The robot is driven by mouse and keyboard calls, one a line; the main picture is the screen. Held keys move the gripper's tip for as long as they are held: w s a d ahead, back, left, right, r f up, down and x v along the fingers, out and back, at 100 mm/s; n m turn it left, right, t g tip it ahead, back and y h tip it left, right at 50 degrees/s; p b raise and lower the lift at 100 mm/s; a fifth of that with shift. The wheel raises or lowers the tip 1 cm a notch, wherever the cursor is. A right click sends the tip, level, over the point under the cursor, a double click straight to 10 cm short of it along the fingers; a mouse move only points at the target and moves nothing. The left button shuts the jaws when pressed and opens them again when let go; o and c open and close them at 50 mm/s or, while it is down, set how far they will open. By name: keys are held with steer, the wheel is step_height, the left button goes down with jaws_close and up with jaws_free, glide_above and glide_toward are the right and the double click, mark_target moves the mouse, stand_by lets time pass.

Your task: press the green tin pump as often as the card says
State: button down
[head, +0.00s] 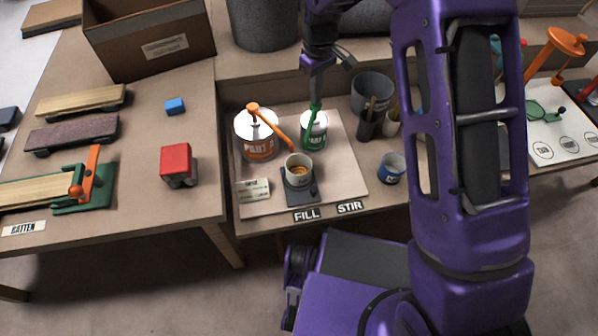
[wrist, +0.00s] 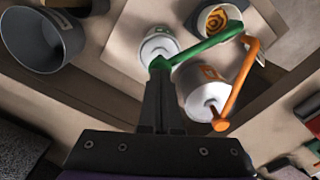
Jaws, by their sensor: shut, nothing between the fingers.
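The green tin (head: 314,130) stands on a pale board. Its green pump (head: 315,106) also shows in the wrist view (wrist: 203,48), where the spout reaches toward the cup. My gripper (head: 315,92) points down, shut and empty, right over the pump head; in the wrist view its fingertips (wrist: 159,76) meet or nearly meet the head, and I cannot tell if they touch. The cup (head: 299,180) stands on a dark pad in front of the tins and has orange-brown content. The card (head: 253,190) lies at the board's left front; its small text is unreadable to me.
The orange-pump tin (head: 256,137) stands close left of the green one, its spout also toward the cup. A dark grey bucket (head: 372,88), a tool holder (head: 369,125) and a blue-and-white can (head: 391,168) stand to the right. FILL and STIR labels mark the front edge.

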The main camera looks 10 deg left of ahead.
steer(key=shift+f+b, duration=0.6)
steer(key=shift+f, duration=0.5)
steer(key=shift+r, duration=0.15)
steer(key=shift+r+p, duration=1.05)
steer(key=shift+r, duration=0.3)
steer(key=shift+f, duration=0.1)
steer(key=shift+f+b, duration=0.85)
steer(key=shift+f, duration=0.5)
steer(key=shift+r+p, duration=1)
steer(key=shift+r, duration=0.45)
